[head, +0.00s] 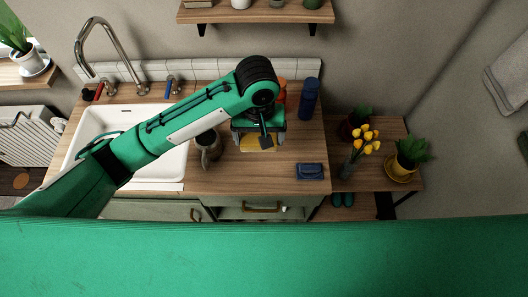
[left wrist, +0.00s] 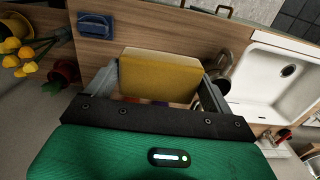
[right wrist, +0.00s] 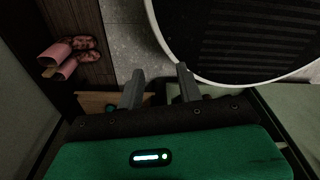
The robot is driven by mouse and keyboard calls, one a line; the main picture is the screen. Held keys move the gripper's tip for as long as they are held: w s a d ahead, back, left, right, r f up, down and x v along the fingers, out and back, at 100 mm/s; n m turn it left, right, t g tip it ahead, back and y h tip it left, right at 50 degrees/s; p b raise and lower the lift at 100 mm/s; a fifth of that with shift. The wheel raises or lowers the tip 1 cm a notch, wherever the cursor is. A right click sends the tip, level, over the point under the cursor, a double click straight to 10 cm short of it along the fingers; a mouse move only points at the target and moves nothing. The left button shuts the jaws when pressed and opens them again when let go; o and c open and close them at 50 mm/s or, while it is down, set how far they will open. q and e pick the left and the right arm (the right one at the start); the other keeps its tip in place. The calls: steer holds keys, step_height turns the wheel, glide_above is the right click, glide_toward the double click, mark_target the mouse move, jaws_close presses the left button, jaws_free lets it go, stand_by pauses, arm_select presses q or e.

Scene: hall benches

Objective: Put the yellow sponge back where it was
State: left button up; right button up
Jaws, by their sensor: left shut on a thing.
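The yellow sponge (left wrist: 160,75) sits between the two fingers of my left gripper (left wrist: 160,92), which is shut on it. In the head view the sponge (head: 258,149) shows partly beneath my left gripper (head: 258,140), over the wooden counter (head: 235,178) right of the sink. I cannot tell whether its underside touches the counter. My right gripper (right wrist: 160,85) shows only in its own wrist view, with its fingers apart and nothing between them.
A dark metal jug (head: 208,148) stands just left of my left gripper. A blue bottle (head: 308,98) stands behind it to the right. A folded blue item (head: 310,171) lies near the front right. The white sink (head: 155,165) is at left; yellow tulips (head: 366,137) stand on the right-hand bench.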

arm_select(q)
steer(key=shift+w+d+r, duration=0.1)
steer(key=shift+d+r, duration=0.25)
steer(key=shift+d, duration=0.2)
steer(key=shift+d+f, duration=0.2)
steer(key=shift+f, duration=0.05)
step_height(320, 180, down, 14)
steer(key=shift+a+f+p, duration=0.1)
steer(key=shift+f+p, duration=0.15)
steer(key=shift+p, duration=0.5)
step_height(320, 180, down, 5)
steer(key=shift+r+p, duration=0.1)
steer(key=shift+p, duration=0.3)
arm_select(e)
steer(key=r, duration=0.1)
steer(key=s+d+r, duration=0.1)
steer(key=shift+s+r, duration=0.1)
steer(key=shift+r, duration=0.25)
